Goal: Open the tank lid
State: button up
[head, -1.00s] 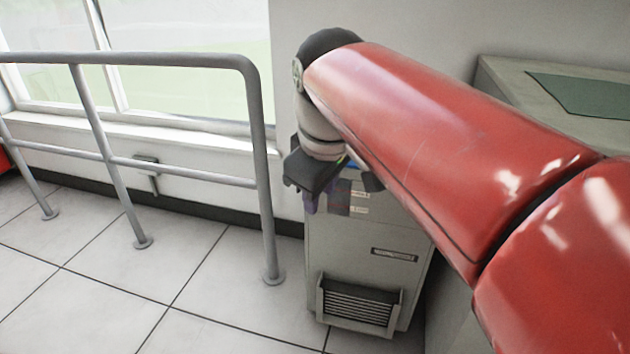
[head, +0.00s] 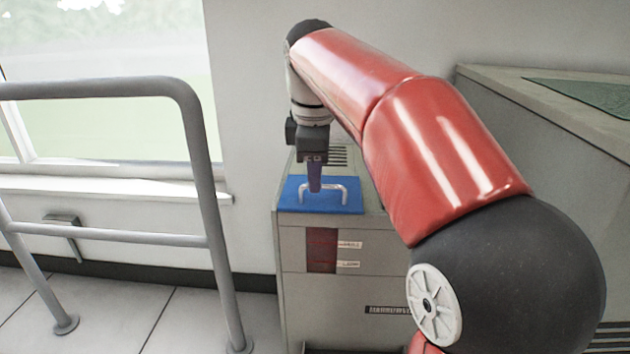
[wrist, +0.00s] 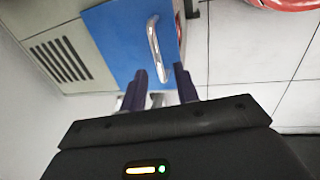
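The tank lid is a flat blue panel (head: 345,206) on top of a grey cabinet (head: 300,240), and it lies flat. A silver bar handle (head: 344,188) stands on it. My gripper (head: 315,188) points down over the lid, its purple fingers overlapping the left part of the handle in the head view. In the wrist view, the fingers (wrist: 162,78) are apart with nothing clamped between them. I cannot tell whether a finger touches the handle.
A grey railing (head: 205,190) stands left of the cabinet, with a window behind it. A grey counter (head: 510,95) with a green mat (head: 590,95) stands at the right. A slotted vent (wrist: 60,60) is beside the lid on the cabinet top. The wall is close behind.

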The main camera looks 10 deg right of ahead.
jog(key=shift+f, duration=0.45)
grip_shut()
jog(key=shift+r, duration=0.1)
